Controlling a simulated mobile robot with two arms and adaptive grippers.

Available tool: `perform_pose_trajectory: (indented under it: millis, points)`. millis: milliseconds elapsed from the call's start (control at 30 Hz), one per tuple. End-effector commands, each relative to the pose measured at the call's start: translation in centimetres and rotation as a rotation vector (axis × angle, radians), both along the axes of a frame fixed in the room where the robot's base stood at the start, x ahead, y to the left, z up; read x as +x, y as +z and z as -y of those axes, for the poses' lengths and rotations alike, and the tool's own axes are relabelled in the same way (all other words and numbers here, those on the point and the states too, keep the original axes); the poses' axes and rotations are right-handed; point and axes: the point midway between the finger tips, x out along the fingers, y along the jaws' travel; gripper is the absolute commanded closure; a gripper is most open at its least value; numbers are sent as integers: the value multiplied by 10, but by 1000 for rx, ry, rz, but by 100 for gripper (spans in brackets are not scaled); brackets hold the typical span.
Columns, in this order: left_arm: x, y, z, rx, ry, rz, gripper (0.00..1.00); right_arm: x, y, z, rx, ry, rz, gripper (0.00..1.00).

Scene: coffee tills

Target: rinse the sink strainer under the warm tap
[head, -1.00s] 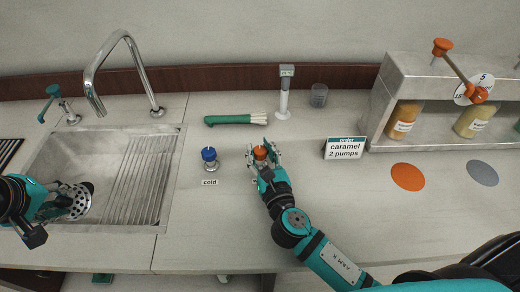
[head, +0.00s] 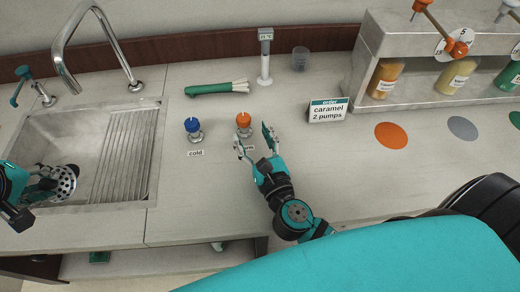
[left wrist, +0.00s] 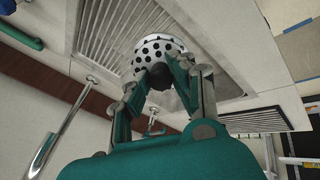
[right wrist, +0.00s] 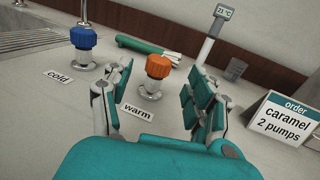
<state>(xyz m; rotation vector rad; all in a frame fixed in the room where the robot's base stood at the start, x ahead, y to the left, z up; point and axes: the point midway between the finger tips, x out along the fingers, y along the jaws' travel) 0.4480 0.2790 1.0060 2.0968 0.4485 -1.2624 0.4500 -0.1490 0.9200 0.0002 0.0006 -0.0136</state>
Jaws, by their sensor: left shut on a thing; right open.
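The sink strainer (head: 64,183), a silvery cup with dark holes, is over the left part of the sink basin. My left gripper (head: 42,185) is shut on it; the left wrist view shows the strainer (left wrist: 160,50) at the fingertips. The curved tap (head: 95,40) rises behind the sink, its spout apart from the strainer. The orange warm knob (head: 243,120) stands on the counter; it also shows in the right wrist view (right wrist: 158,67). My right gripper (head: 255,142) is open just in front of that knob, fingers apart and empty. No water stream is visible.
The blue cold knob (head: 192,126) stands left of the orange one. The order sign (head: 328,110) and bottle shelf (head: 440,100) are right.

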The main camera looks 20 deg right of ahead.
Motion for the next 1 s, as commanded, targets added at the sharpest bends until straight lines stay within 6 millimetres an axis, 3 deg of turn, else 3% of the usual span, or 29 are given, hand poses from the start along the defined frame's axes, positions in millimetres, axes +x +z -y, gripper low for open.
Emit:
perform_pose_trajectory:
  millis: [100,300,1000]
  points:
    - [0,0,0,0,0,0,100,-25,-1,0,-1,0,-4,42]
    - [0,0,0,0,0,0,100,-49,-1,0,-1,0,-2,42]
    - [0,3,0,0,0,0,100,-54,3,-1,0,0,0,42]
